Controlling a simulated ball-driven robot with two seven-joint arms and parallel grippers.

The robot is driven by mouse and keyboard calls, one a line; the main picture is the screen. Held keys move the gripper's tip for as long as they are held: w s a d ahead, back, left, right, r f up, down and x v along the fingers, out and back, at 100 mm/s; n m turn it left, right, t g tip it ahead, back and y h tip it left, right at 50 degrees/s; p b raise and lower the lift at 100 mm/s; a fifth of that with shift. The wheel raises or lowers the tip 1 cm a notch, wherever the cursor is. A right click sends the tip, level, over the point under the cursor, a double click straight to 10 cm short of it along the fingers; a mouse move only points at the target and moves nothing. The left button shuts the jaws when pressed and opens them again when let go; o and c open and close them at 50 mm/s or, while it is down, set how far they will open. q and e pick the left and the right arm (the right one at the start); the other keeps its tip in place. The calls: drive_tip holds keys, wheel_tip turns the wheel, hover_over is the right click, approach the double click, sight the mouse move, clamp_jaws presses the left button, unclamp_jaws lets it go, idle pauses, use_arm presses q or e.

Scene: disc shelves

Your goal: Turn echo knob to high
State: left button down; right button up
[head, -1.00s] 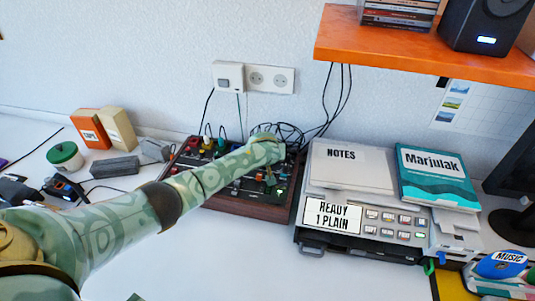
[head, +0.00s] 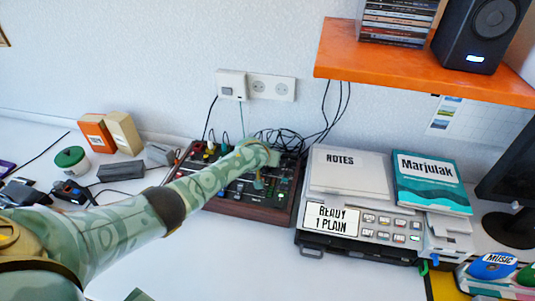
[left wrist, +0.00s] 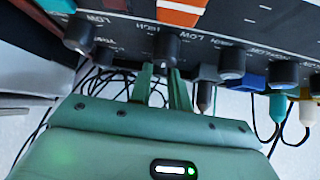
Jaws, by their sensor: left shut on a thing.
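The mixer with a dark panel and wooden edge (head: 250,210) sits on the white table at centre. My left arm reaches across it and hides part of its controls. My left gripper (head: 258,182) is at the right part of the panel. In the left wrist view its two narrow green fingers (left wrist: 160,80) are shut on a black knob (left wrist: 167,48) in a row of similar knobs. Upside-down LOW and HIGH labels show near the knobs. The knob's own name and pointer cannot be read.
Neighbouring knobs (left wrist: 231,66) and several cable plugs (left wrist: 277,105) are close to the fingers. A grey machine (head: 345,245) with a READY 1 PLAIN sign stands right of the mixer. An orange shelf (head: 420,78) overhangs at upper right.

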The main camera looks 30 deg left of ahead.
use_arm(q)
drive_tip(key=shift+a+f+m+h+b, duration=0.1)
drive_tip(key=shift+m+h+b, duration=0.15)
drive_tip(key=shift+m+h, duration=0.3)
drive_tip(key=shift+a+f+m+h+b, duration=0.1)
drive_tip(key=shift+m+h+b, duration=0.2)
drive_tip(key=shift+m, duration=0.35)
drive_tip(key=shift+m+h+b, duration=0.75)
drive_tip(key=shift+m, duration=0.05)
drive_tip(key=shift+m+h+b, duration=0.3)
drive_tip(key=shift+m+b, duration=0.05)
drive_tip(key=shift+m, duration=0.05)
drive_tip(key=shift+r, duration=0.1)
drive_tip(key=c, duration=1.3)
unclamp_jaws()
drive_tip(key=shift+r, duration=0.1)
